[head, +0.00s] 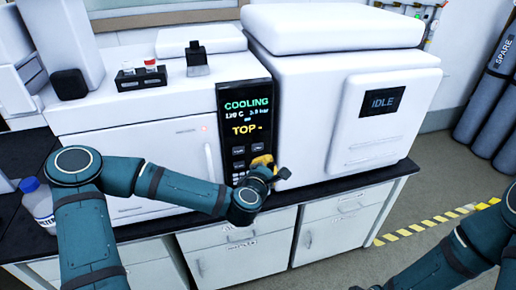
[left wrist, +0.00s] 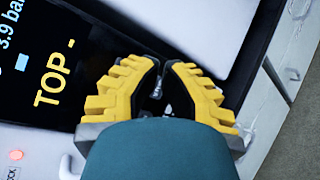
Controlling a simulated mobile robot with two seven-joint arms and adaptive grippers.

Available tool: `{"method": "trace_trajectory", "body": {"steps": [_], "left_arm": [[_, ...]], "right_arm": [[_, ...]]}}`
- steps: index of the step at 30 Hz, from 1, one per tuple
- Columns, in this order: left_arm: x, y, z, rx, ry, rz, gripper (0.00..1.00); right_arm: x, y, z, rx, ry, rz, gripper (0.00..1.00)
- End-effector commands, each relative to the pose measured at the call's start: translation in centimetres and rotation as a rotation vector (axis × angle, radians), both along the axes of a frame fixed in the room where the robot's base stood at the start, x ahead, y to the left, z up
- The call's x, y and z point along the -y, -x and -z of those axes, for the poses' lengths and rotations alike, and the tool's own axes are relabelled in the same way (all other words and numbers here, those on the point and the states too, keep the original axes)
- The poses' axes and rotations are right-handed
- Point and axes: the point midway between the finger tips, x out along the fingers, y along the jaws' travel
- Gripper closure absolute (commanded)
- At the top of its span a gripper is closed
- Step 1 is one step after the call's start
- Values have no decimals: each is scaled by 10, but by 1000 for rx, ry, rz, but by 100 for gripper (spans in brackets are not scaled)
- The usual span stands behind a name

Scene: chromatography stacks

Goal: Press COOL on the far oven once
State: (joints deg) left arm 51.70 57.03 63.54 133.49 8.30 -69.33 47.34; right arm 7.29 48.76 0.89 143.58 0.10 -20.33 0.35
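The oven's black control panel (head: 246,103) reads COOLING, a temperature and pressure line, and "TOP -" in yellow. Small dark buttons (head: 238,151) sit in its lower part; their labels are too small to read, and some are hidden behind my left gripper. My left gripper (head: 262,160), with yellow fingers, is at the panel's lower right. I cannot tell whether the tips touch a button.
A second white unit with an IDLE screen (head: 381,102) stands to the right. A vial rack (head: 141,77) sits on the left unit. A bottle (head: 38,203) stands at the bench's left. Floor at right is clear beside striped tape (head: 425,224).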

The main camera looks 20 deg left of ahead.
Motion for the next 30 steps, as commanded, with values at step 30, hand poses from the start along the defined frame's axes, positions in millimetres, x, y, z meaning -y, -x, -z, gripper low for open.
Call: {"method": "trace_trajectory", "body": {"steps": [30], "left_arm": [[11, 15, 1, -2, -3, 4, 100]], "right_arm": [[0, 0, 1, -1, 0, 0, 53]]}}
